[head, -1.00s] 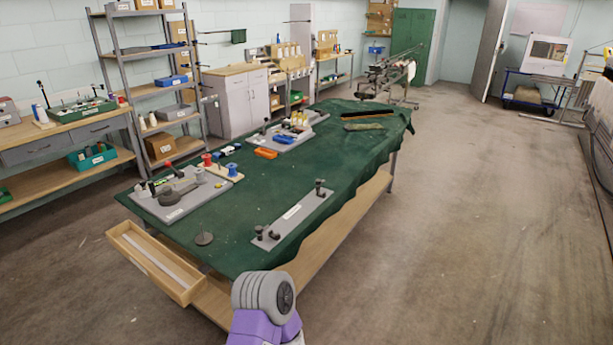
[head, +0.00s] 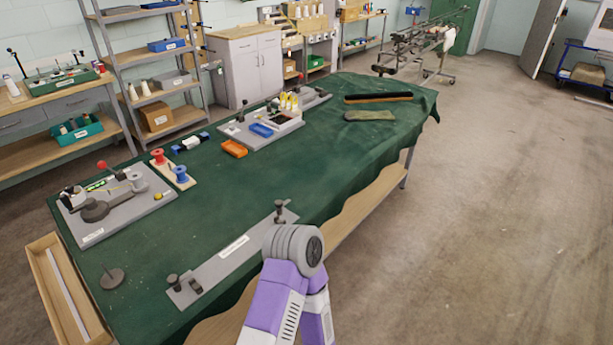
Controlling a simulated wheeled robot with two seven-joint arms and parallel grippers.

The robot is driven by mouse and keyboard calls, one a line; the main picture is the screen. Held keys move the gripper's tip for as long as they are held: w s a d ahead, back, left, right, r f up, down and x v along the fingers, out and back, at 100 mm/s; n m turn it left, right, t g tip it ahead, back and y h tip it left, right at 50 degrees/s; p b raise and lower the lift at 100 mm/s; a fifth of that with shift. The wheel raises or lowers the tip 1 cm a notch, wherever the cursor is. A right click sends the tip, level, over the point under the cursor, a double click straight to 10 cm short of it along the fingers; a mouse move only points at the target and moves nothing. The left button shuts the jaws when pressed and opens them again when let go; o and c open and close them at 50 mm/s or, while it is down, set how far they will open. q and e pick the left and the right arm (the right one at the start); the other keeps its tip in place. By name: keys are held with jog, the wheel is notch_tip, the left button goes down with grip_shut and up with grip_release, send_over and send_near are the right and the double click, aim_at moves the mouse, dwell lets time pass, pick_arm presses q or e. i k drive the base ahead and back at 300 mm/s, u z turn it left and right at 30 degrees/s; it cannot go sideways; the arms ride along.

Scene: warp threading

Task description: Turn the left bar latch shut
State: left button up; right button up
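A long grey plate (head: 225,252) with a white label lies along the near right edge of the green-covered table (head: 330,150). A dark knobbed post (head: 279,210) stands at its far end. Another dark post (head: 173,284) and a small dark block (head: 195,287) are at its near left end. I cannot tell which part is the left bar latch, or whether it is open or shut. My purple and grey arm rises from the bottom and overlaps the plate's right side. Neither gripper shows.
A grey board (head: 150,207) with a dark lever and red knob lies at the table's left. An open wooden drawer (head: 50,275) juts out at lower left. A dark disc with a pin (head: 112,278) stands near it. The table's middle is mostly clear.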

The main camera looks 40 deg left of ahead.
aim_at(278, 204)
jog(key=i, duration=1.95)
jog(key=u, duration=3.25)
